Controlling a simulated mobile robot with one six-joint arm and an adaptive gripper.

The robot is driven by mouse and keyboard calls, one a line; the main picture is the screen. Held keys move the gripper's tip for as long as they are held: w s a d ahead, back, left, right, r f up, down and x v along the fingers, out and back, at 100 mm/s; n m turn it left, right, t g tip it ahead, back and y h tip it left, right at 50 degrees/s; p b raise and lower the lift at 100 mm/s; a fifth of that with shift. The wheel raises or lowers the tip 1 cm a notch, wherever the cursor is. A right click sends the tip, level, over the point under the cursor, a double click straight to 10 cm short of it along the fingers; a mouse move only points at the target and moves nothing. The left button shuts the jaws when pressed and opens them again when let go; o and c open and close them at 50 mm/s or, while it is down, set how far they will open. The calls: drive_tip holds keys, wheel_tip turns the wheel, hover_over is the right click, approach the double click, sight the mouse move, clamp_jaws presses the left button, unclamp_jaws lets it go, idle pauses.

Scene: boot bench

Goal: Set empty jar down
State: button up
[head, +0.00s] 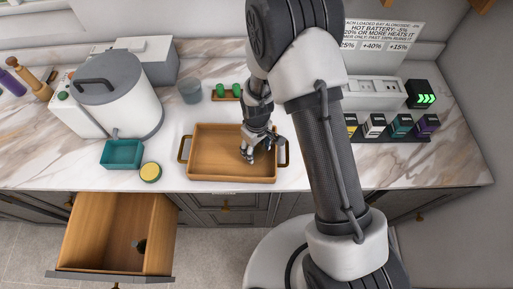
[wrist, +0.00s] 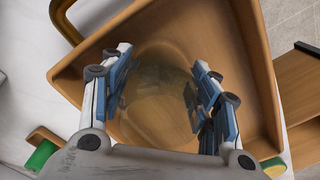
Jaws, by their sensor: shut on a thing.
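My gripper (head: 256,152) is over the right part of a wooden tray (head: 190,152) with dark metal handles, on the marble counter. In the wrist view its two blue-padded fingers (wrist: 160,92) stand on either side of a clear glass jar (wrist: 160,62), and they are shut on it. The jar looks empty; the tray's wood (wrist: 228,75) shows through it. In the head view the jar is mostly hidden by my gripper. I cannot tell whether its base touches the tray floor.
A large lidded white pot (head: 118,105) stands at the left, with a teal bin (head: 121,155) and a yellow-topped round tin (head: 151,172) in front. A grey translucent cup (head: 190,91) stands behind the tray. An open drawer (head: 108,225) juts out below. Battery packs (head: 374,126) sit at the right.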

drive_tip(key=o, duration=1.2)
drive_tip(key=shift+f, duration=0.1)
wheel_tip(320, 180, up, 12)
drive_tip(key=shift+r+p, duration=0.25)
drive_tip(key=shift+p, duration=0.3)
drive_tip(key=s+d+r+m+t, duration=0.15)
drive_tip(key=d+r, duration=0.25)
drive_tip(key=r, duration=0.7)
drive_tip(key=s+d+r+m+t, duration=0.1)
drive_tip(key=s+d+r+m, duration=0.1)
drive_tip(key=s+r, duration=0.3)
drive_tip(key=s+d+r+m+t, duration=0.1)
drive_tip(key=s+d+r+m, duration=0.1)
drive_tip(key=s, duration=0.5)
drive_tip(key=s+d+r+m+t, duration=0.1)
drive_tip(key=s+d+r+m, duration=0.1)
drive_tip(key=s+d+r, duration=0.2)
drive_tip(key=shift+s+m+v, duration=0.15)
drive_tip(key=shift+v, duration=0.9)
drive_tip(key=shift+s+m+v, duration=0.1)
drive_tip(key=shift+s+v, duration=0.1)
drive_tip(key=shift+v, duration=0.85)
